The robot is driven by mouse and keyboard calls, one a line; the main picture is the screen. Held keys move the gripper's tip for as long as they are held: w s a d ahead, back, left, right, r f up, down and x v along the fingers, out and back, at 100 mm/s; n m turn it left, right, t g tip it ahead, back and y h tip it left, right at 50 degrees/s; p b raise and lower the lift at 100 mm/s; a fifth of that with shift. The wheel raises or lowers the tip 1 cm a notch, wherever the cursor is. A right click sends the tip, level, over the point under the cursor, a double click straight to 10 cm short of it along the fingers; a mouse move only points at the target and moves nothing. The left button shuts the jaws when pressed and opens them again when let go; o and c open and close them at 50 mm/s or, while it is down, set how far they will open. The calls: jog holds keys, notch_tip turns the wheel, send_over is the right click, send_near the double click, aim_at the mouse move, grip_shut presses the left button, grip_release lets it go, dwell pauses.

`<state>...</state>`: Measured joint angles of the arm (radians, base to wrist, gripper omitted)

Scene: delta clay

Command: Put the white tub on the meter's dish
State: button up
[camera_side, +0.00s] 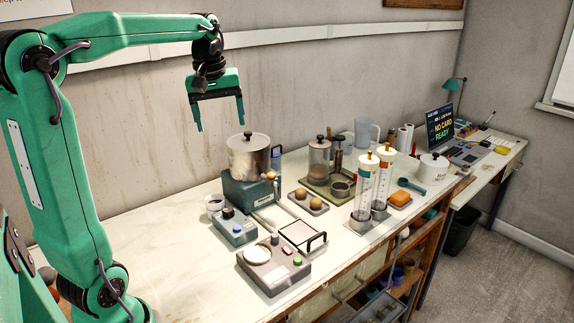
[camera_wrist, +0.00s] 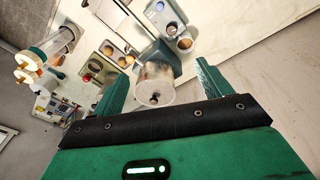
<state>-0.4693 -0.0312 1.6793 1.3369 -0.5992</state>
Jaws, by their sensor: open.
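My gripper (camera_side: 221,127) hangs high above the left part of the bench, open and empty, its fingers pointing down. It also shows in the wrist view (camera_wrist: 160,72). A small white tub (camera_side: 214,204) with greyish contents stands at the left, below my gripper. A larger white lidded pot (camera_side: 433,168) with a black knob stands far to the right. I cannot tell for certain which is the task's tub. A grey meter (camera_side: 275,277) with red and green buttons sits near the front edge. Its round white dish (camera_side: 257,254) looks empty.
A big metal canister (camera_side: 248,157) on a blue base (camera_side: 248,189) stands just right of and below my gripper. A blue control box (camera_side: 235,230) lies between the tub and meter. Tall clear cylinders (camera_side: 362,190) stand further right. The bench's left part is clear.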

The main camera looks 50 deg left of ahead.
jog(key=w+a+f+n+g, duration=0.25)
jog(key=a+n, duration=0.35)
jog(key=a, duration=0.6)
send_near(216, 205)
jog(key=shift+t+h, duration=0.4)
jog(key=shift+t, duration=0.05)
jog(key=a+f, duration=0.1)
jog(key=f, duration=0.1)
jog(key=a+f, duration=0.1)
jog(key=f, duration=0.1)
jog(key=a+f, duration=0.1)
jog(key=f, duration=0.2)
jog(key=shift+w+a, duration=0.1)
jog(key=shift+a, duration=0.05)
jog(key=shift+f, duration=2.55)
jog(key=c, duration=1.3)
jog(key=shift+o, duration=0.2)
